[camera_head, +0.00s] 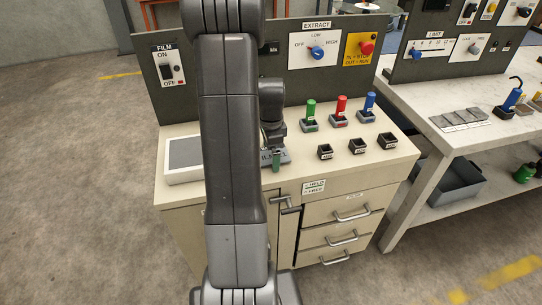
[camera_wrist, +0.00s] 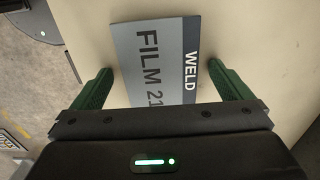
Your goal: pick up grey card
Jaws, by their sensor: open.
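The grey card (camera_wrist: 143,62) lies flat on the cream bench top in the wrist view, printed "FILM 21" with a dark "WELD" band along its right side. Its lower end runs out of sight behind my gripper body. My gripper (camera_wrist: 160,76) is open, with one green finger on each side of the card and a gap to each edge. In the head view the card (camera_head: 284,156) shows only partly, behind my arm and gripper (camera_head: 273,158). I cannot tell how far the fingertips are above the bench.
Green (camera_head: 311,110), red (camera_head: 341,106) and blue (camera_head: 370,103) handled items stand in holders to the right. Several small black holders (camera_head: 357,146) sit in front of them. A white tray-like box (camera_head: 184,155) lies at left. A control panel (camera_head: 290,80) rises behind.

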